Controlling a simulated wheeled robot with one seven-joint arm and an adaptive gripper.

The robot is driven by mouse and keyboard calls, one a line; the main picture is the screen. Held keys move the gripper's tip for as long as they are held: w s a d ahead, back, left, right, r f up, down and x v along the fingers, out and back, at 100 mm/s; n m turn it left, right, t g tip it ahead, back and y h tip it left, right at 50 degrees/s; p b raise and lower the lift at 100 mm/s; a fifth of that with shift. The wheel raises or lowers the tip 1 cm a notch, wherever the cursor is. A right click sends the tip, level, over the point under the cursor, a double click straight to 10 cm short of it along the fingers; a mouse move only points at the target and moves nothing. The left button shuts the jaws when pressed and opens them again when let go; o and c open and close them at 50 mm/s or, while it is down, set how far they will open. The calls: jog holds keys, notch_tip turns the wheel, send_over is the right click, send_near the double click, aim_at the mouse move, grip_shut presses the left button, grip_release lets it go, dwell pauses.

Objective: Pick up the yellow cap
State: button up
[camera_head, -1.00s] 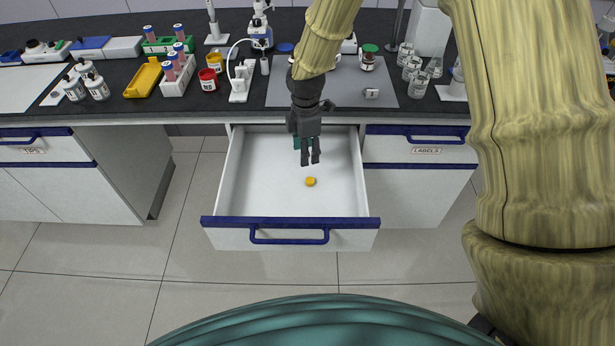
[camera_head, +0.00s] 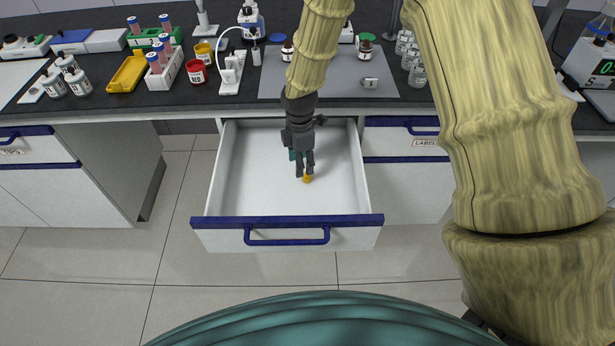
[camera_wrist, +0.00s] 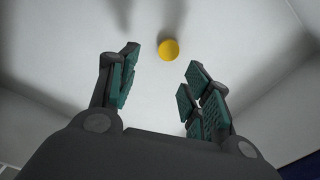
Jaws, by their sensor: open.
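The yellow cap (camera_head: 307,179) lies on the white floor of the open drawer (camera_head: 235,180). My gripper (camera_head: 305,172) is inside the drawer and points down, just behind and above the cap in the head view. In the wrist view the cap (camera_wrist: 169,49) shows as a small yellow disc beyond the fingertips, near the middle of the gap's line. My gripper (camera_wrist: 158,88) is open there, with dark fingers and green pads apart and nothing between them. The cap and the fingers look apart in the wrist view.
The drawer's walls surround the gripper, and its blue front edge with a handle (camera_head: 287,241) is nearest. Above stands the dark worktop (camera_head: 125,100) with a yellow tray (camera_head: 129,73), a red jar (camera_head: 197,72) and several bottles. The rest of the drawer floor is clear.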

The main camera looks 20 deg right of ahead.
aim_at(307, 177)
jog(key=shift+s+f, duration=0.25)
jog(key=shift+f, duration=0.5)
jog(key=shift+s+d+f, duration=0.1)
jog(key=shift+s+f, duration=0.05)
jog(key=shift+f, duration=1.8)
jog(key=c, duration=0.6)
